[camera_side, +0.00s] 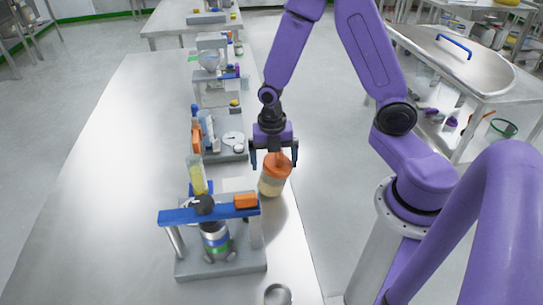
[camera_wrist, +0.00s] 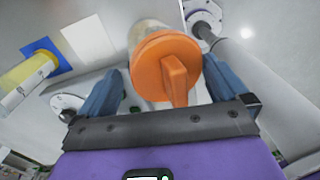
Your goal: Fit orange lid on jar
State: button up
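The jar (camera_side: 271,187) stands upright near the right edge of the long steel bench in the side view, with pale contents. The orange lid (camera_side: 276,168) is on top of the jar, its upright tab between my fingers. The wrist view shows the lid (camera_wrist: 160,62) from above with its tab, and part of the jar (camera_wrist: 147,30) behind it. I cannot tell whether the lid is fully seated. My gripper (camera_side: 274,163) is open above the jar, one finger on each side of the lid, with gaps visible in the wrist view (camera_wrist: 163,72).
A stand with a blue crossbar (camera_side: 185,216) is close in front and left of the jar. A scale-like device with a round dial (camera_side: 233,139) stands behind-left. A small round metal item (camera_side: 277,294) lies at the near edge. The bench's left side (camera_side: 110,170) is clear.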

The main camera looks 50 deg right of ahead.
aim_at(273, 161)
jog(key=shift+w+a+t, duration=0.3)
jog(key=shift+w+a, duration=0.1)
jog(key=shift+w, duration=0.2)
jog(key=shift+r, duration=0.55)
jog(key=shift+s+d+r, duration=0.1)
jog(key=shift+s+r, duration=0.05)
jog(key=shift+r, duration=1)
jog(key=shift+s+d+r, duration=0.15)
jog(key=shift+s+r, duration=0.05)
jog(key=shift+r, duration=0.95)
jog(key=shift+s+d+r, duration=0.1)
jog(key=shift+s+r, duration=0.05)
jog(key=shift+r, duration=1)
jog(key=s+a+r+m, duration=0.2)
jog(key=s+m, duration=0.4)
jog(key=s, duration=0.3)
jog(key=s+a+r+m, duration=0.2)
jog(key=s+r+m, duration=0.3)
jog(key=s, duration=0.5)
jog(key=shift+a+m+y, duration=0.15)
jog(key=shift+m+y, duration=0.15)
jog(key=shift+m, duration=0.8)
